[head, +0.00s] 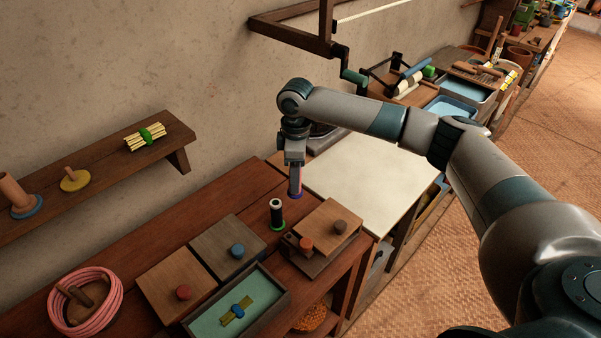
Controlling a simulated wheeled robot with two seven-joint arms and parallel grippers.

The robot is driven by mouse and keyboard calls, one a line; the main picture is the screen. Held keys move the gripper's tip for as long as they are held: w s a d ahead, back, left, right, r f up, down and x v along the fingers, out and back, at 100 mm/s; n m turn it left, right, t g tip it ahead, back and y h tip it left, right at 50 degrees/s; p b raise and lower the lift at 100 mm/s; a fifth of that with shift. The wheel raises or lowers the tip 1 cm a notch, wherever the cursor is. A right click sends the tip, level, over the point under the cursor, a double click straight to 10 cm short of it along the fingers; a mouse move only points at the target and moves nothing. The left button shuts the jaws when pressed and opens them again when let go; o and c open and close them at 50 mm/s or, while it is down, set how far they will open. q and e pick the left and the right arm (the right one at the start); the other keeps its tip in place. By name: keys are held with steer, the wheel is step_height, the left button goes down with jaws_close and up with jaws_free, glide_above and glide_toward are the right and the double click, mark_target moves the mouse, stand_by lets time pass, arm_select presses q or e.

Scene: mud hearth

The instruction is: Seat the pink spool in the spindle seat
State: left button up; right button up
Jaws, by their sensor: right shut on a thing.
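My right gripper (295,180) points down over the back right of the dark wooden bench, its arm coming in from the right. It is shut on a small upright piece with a pinkish side and a blue-purple lower end, which looks like the pink spool (296,194). Most of it is hidden by the fingers. It appears above and slightly right of a black upright cylinder (277,214) with a pale top and green base. I cannot tell for certain which thing is the spindle seat. My left gripper is not in view.
Lidded wooden boxes (330,225) with round knobs stand close to the right and front. A teal-lined tray (265,303) holds a tied bundle. A pink coil (85,302) lies at left. A wall shelf (100,168) is behind. A pale bare worktop (370,178) lies right.

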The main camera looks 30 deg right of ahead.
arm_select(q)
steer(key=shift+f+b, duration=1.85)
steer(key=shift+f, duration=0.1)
arm_select(e)
steer(key=s+a+r+m, duration=0.2)
steer(key=s+a+m, duration=0.2)
steer(key=s, duration=0.5)
steer(key=s+a+r+m, duration=0.2)
steer(key=s+a+m, duration=0.1)
steer(key=s+m, duration=0.5)
steer(key=shift+s+a, duration=0.4)
steer(key=shift+s, duration=0.65)
steer(key=shift+r, duration=0.1)
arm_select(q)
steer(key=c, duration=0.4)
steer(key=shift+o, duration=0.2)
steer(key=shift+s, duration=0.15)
arm_select(e)
steer(key=shift+s, duration=0.1)
